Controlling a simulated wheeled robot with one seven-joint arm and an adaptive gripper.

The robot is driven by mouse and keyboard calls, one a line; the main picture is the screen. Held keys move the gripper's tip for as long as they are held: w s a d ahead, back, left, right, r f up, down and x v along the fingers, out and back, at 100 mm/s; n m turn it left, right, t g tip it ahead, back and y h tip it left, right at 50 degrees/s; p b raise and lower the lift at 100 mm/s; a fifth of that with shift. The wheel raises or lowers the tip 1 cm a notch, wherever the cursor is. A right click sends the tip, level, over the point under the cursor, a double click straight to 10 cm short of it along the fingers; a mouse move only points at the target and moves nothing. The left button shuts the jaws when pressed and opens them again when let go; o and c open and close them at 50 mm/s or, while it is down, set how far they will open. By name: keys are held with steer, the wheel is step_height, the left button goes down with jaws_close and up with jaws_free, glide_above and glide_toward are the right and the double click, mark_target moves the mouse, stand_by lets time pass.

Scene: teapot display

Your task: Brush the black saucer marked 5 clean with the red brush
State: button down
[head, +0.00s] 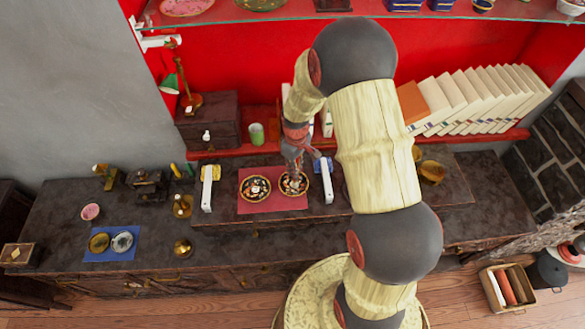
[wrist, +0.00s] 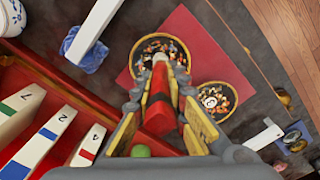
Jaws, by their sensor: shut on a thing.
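Two black saucers with gold rims lie side by side on a red mat (head: 245,208), both strewn with orange and pale bits. The left saucer (head: 254,188) shows in the wrist view (wrist: 215,98) with a pale round mark whose digit I cannot read surely. The right saucer (head: 293,184) is under my gripper (head: 294,152); in the wrist view it is at the top (wrist: 150,47), its marking not readable. My gripper (wrist: 160,95) is shut on the red brush (wrist: 159,80), which points down at the right saucer. Its tip overlaps that saucer; contact is unclear.
White upright blocks stand left (head: 208,188) and right (head: 327,182) of the mat. A green cup (head: 257,134) and a row of white books (head: 480,95) stand behind. A blue mat with two small dishes (head: 110,243) lies at the left.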

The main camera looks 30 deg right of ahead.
steer(key=shift+r, duration=0.1)
steer(key=shift+r+p, duration=1.85)
steer(key=shift+r, duration=1.1)
steer(key=shift+r, duration=0.1)
steer(key=shift+r+p, duration=1)
steer(key=shift+r, duration=0.45)
